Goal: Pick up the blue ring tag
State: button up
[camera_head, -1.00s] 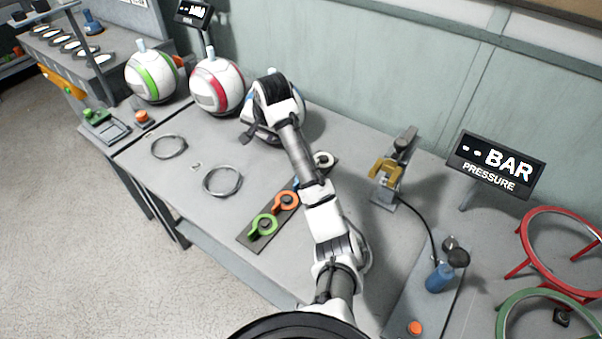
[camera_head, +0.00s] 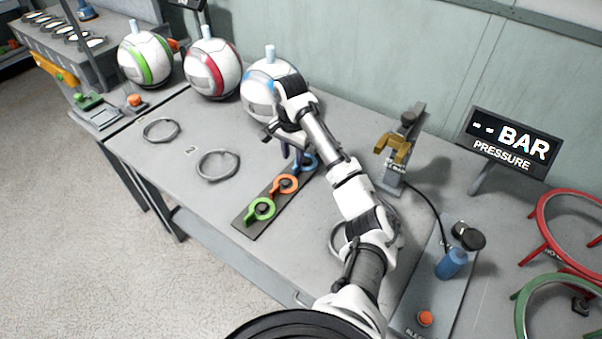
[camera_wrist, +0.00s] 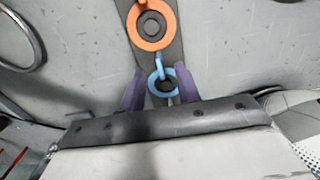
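The blue ring tag (camera_head: 309,163) lies on the dark strip (camera_head: 250,227), past the orange ring tag (camera_head: 284,184) and the green ring tag (camera_head: 261,209). My gripper (camera_head: 292,156) is over that end of the strip, pointing down. In the wrist view, its two purple fingers (camera_wrist: 159,88) are apart, one on each side of the blue ring tag (camera_wrist: 174,76). They do not visibly squeeze it, and I cannot tell how far above the strip the tips are. The gripper body hides the strip beyond the blue tag.
A ball with a blue band (camera_head: 262,99) stands just behind my gripper, beside balls with red (camera_head: 213,80) and green (camera_head: 133,69) bands. A yellow-jawed press (camera_head: 396,150) stands to the right. The bench (camera_head: 190,185) left of the strip holds thin metal rings (camera_head: 218,180).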

aim_at(294, 167)
jog(key=shift+w+d+f+b, duration=0.1)
jog(key=shift+d+f+b, duration=0.05)
jog(key=shift+f+b, duration=1)
jog(key=shift+d+f+b, duration=0.1)
jog(key=shift+f+b, duration=0.9)
jog(key=shift+b, duration=0.25)
jog(key=shift+f+b, duration=0.8)
jog(key=shift+b, duration=0.1)
jog(key=shift+c, duration=0.3)
grip_shut()
